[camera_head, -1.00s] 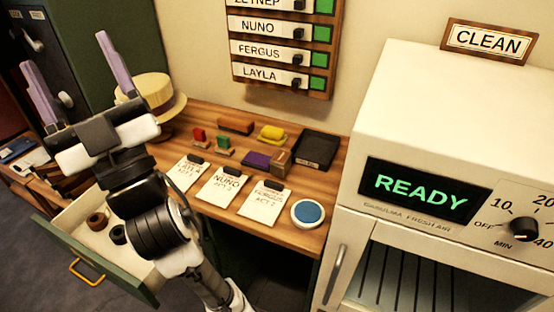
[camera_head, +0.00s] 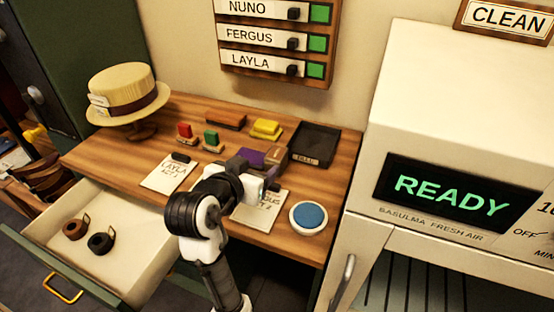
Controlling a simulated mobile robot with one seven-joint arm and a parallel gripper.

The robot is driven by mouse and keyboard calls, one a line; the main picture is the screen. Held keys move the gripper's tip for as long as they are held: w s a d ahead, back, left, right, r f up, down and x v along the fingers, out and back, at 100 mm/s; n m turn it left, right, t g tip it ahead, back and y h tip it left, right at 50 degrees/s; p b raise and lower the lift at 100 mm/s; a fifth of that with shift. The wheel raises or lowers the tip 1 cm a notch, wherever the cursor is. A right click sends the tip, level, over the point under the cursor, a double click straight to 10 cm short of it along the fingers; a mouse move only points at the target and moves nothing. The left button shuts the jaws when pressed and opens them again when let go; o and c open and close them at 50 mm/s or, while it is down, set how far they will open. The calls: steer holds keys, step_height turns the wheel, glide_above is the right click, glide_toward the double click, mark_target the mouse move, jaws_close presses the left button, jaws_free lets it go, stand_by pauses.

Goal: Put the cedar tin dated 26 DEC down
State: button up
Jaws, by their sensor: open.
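No label reading 26 DEC is legible in this view, so I cannot tell which thing is the cedar tin. A small brown box-like object (camera_head: 277,157) stands on the wooden desk beside a purple block (camera_head: 249,157), near the dark tray. My gripper (camera_head: 259,174) is low over the desk, in front of these two and above the cards. It is open; its fingers are mostly hidden or blend with the purple block. I see nothing held in it. Whether it touches anything is unclear.
The wooden desk (camera_head: 140,151) holds a straw hat on a stand (camera_head: 125,92), red (camera_head: 186,132) and green (camera_head: 211,139) stamps, a yellow block (camera_head: 266,130), a dark tray (camera_head: 316,144) and a blue-topped round pad (camera_head: 309,215). The open drawer (camera_head: 140,222) contains two round items. A cabinet reads READY (camera_head: 452,194).

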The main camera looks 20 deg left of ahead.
steer(key=x, duration=0.6)
steer(key=shift+p, duration=0.3)
steer(key=x, duration=0.1)
steer(key=p+x, duration=0.1)
steer(key=x, duration=0.3)
steer(key=shift+d+f, duration=0.1)
steer(key=shift+d, duration=0.3)
steer(key=c, duration=1.2)
steer(key=shift+p, duration=0.35)
step_height(320, 180, up, 12)
steer(key=p, duration=1)
step_height(320, 180, up, 8)
glide_above(276, 154)
steer(key=shift+s, duration=0.2)
